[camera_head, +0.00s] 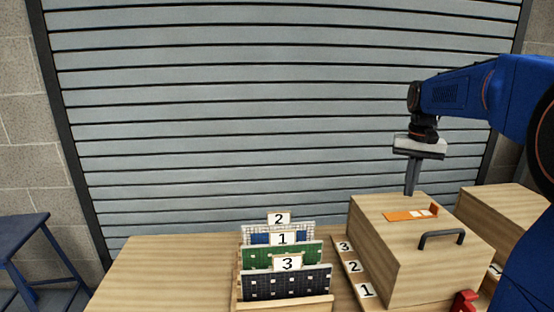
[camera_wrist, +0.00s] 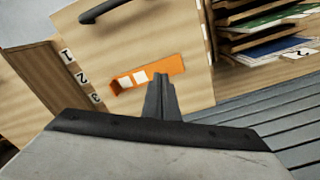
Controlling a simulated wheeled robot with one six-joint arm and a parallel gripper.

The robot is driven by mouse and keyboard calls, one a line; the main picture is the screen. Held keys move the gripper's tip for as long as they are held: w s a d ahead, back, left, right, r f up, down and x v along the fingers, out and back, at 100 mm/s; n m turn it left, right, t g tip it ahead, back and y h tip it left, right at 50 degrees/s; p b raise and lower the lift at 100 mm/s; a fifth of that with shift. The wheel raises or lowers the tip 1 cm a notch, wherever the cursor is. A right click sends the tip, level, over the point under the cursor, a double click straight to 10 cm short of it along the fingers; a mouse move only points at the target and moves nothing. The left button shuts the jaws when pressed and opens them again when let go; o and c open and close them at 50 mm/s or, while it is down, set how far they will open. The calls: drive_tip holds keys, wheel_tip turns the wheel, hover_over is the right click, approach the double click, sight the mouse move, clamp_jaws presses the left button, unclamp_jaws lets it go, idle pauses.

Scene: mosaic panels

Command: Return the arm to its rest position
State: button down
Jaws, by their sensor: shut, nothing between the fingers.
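My arm (camera_head: 455,92) is blue and reaches in from the right in the head view. My gripper (camera_head: 410,192) points down with its fingers together and nothing between them. It is above or just behind the far edge of a wooden box (camera_head: 400,225); the exact gap cannot be told. The box has a dark handle (camera_head: 441,236) and an orange strip (camera_head: 405,215) with white squares on top. In the wrist view the shut fingers (camera_wrist: 162,82) overlap the orange strip (camera_wrist: 176,66).
A wooden rack (camera_head: 285,303) holds upright mosaic panels labelled 2, 1 and 3. A strip numbered 3, 2, 1 (camera_head: 353,267) lies beside the box. A red object (camera_head: 465,302) is at the lower right. A blue stool (camera_head: 22,240) stands left. The table's left part (camera_head: 170,275) is clear.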

drive_tip(key=s+a+f+n, duration=0.1)
drive_tip(key=s+a, duration=0.2)
drive_tip(key=s, duration=0.2)
drive_tip(key=s+a+t, duration=0.1)
drive_tip(key=s+a, duration=0.2)
drive_tip(key=s, duration=0.2)
drive_tip(key=s+a+f+n+t, duration=0.1)
drive_tip(key=s+a, duration=0.2)
drive_tip(key=s, duration=0.1)
drive_tip(key=shift+s+a+f+n, duration=0.2)
drive_tip(key=shift+s+f+n, duration=0.1)
drive_tip(key=shift+s, duration=0.1)
drive_tip(key=s+a+f+n+t, duration=0.1)
drive_tip(key=s+a+f, duration=0.1)
drive_tip(key=s+f, duration=0.3)
drive_tip(key=s+a+f+n+t, duration=0.1)
drive_tip(key=s+a+f, duration=0.2)
drive_tip(key=s, duration=0.6)
drive_tip(key=shift+f+n+t, duration=0.3)
drive_tip(key=shift+f, duration=0.55)
